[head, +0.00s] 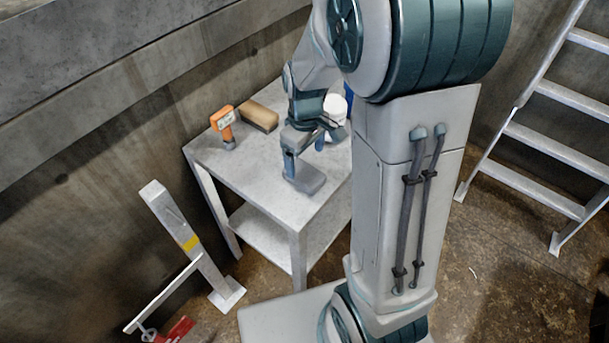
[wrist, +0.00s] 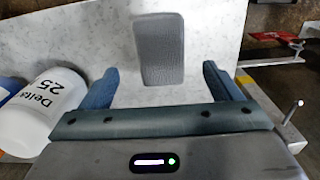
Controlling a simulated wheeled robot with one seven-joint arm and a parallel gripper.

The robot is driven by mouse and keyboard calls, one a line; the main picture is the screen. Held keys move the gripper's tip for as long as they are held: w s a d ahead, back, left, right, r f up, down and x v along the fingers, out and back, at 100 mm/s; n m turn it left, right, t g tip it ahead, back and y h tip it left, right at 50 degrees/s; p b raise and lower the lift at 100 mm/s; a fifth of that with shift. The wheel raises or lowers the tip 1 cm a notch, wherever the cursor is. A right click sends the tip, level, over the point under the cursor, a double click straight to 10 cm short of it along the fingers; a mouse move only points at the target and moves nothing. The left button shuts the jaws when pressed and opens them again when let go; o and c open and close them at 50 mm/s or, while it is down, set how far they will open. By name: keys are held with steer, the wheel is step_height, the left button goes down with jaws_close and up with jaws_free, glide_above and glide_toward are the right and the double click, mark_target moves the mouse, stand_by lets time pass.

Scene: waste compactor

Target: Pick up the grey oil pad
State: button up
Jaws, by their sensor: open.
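The grey oil pad (wrist: 160,48) lies flat on the light table top, ahead of my gripper in the wrist view. In the head view the pad (head: 308,178) shows near the table's front corner, partly hidden by my gripper. My gripper (wrist: 159,88) is open and empty, its two blue fingers set wider apart than the pad. The pad lies between and beyond the fingertips in the wrist view. In the head view my gripper (head: 303,150) is over the table, close to the pad. Whether a finger touches the pad cannot be told.
A white tub marked "Delta 25" (wrist: 48,103) stands close left of my gripper. An orange device (head: 224,124) and a tan block (head: 259,115) are on the table (head: 228,160). A post (head: 185,235) stands left of the table; a ladder (head: 540,140) stands right.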

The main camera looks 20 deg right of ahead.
mark_target(304, 172)
steer(key=shift+w+a+f, duration=0.1)
steer(key=shift+a+f, duration=0.05)
steer(key=shift+f, duration=3.2)
steer(key=c, duration=1.1)
